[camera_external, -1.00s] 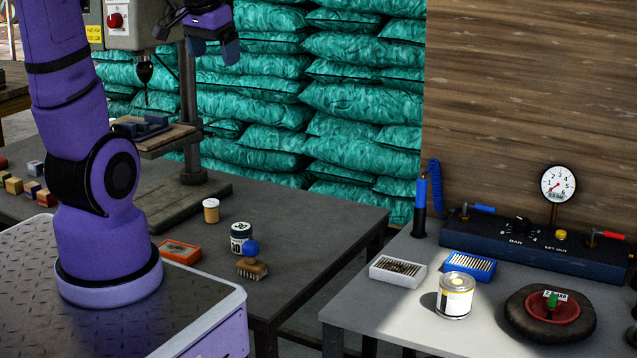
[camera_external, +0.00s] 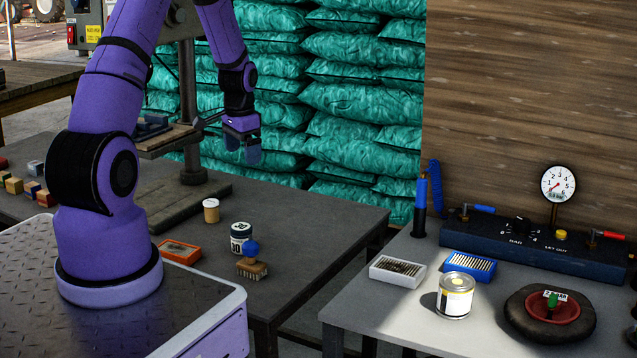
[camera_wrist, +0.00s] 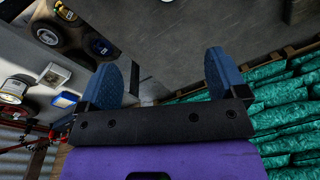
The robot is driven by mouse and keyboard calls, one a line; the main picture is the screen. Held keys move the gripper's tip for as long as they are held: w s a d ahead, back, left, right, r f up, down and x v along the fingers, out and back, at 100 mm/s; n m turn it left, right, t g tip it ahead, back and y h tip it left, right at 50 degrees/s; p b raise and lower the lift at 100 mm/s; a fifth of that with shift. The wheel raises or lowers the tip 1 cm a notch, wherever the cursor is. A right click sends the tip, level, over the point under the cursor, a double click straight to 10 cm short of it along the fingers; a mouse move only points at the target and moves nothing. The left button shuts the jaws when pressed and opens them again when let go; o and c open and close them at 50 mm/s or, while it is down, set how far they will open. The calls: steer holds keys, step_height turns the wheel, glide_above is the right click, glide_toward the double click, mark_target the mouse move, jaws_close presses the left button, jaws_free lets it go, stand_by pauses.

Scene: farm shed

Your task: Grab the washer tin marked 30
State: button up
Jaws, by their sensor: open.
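In the wrist view my gripper (camera_wrist: 168,70) also shows open and empty over grey floor. I cannot make out the tin in the wrist view.
Near the tin are a wooden brush with a blue knob (camera_external: 251,263), an orange box (camera_external: 180,251) and a small tan jar (camera_external: 211,211). A drill press column (camera_external: 188,120) stands behind. Green sacks (camera_external: 340,100) are stacked at the back.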

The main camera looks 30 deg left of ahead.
mark_target(241, 226)
steer(key=shift+m+g, duration=0.5)
steer(key=f, duration=0.6)
steer(key=a+f, duration=0.1)
steer(key=f, duration=0.5)
steer(key=a+f, duration=0.1)
steer(key=f, duration=0.5)
steer(key=shift+w+a, duration=0.1)
steer(key=shift+w, duration=0.3)
steer(key=shift+w+a+f, duration=0.1)
steer(key=shift+f, duration=1.5)
steer(key=shift+w+a+f, duration=0.1)
steer(key=shift+f, duration=1.5)
steer(key=c, duration=1.1)
steer(key=shift+r, duration=0.2)
